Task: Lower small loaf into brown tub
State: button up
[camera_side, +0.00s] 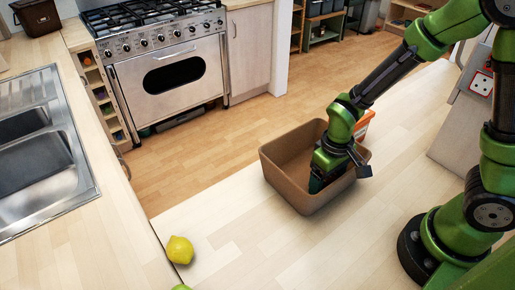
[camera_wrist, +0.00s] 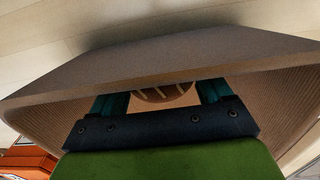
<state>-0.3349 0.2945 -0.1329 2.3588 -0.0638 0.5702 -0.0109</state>
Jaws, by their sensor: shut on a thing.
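The brown tub (camera_side: 282,170) stands on the light wooden counter in the side view. Its wall (camera_wrist: 160,50) also fills much of the wrist view. My gripper (camera_side: 318,183) reaches down inside the tub near its right part, with its fingertips low and hidden by the near wall. In the wrist view my gripper (camera_wrist: 163,97) has its two teal fingers on either side of the small loaf (camera_wrist: 164,97), a round brown bread with pale score marks. It is shut on the loaf. I cannot tell whether the loaf touches the tub floor.
An orange box (camera_side: 363,125) stands just behind the tub and also shows in the wrist view (camera_wrist: 28,160). A lemon (camera_side: 180,250) lies at the counter's front left, with a green item partly cut off below it. The counter between lemon and tub is clear.

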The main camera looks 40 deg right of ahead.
jog(key=shift+f, duration=0.25)
jog(key=o, duration=1)
jog(key=shift+r, duration=0.1)
jog(key=s+d+r+m+t, duration=0.1)
jog(key=r+t, duration=0.1)
jog(key=r, duration=0.5)
jog(key=s+r+m+t+y, duration=0.1)
jog(key=s+r+t, duration=0.1)
jog(key=r, duration=0.6)
jog(key=s+d+r+m+t+y, duration=0.1)
jog(key=r+m+t, duration=0.1)
jog(key=r, duration=0.6)
jog(key=shift+s+d+r+t, duration=0.2)
jog(key=shift+d+t, duration=0.15)
jog(key=shift+t, duration=0.25)
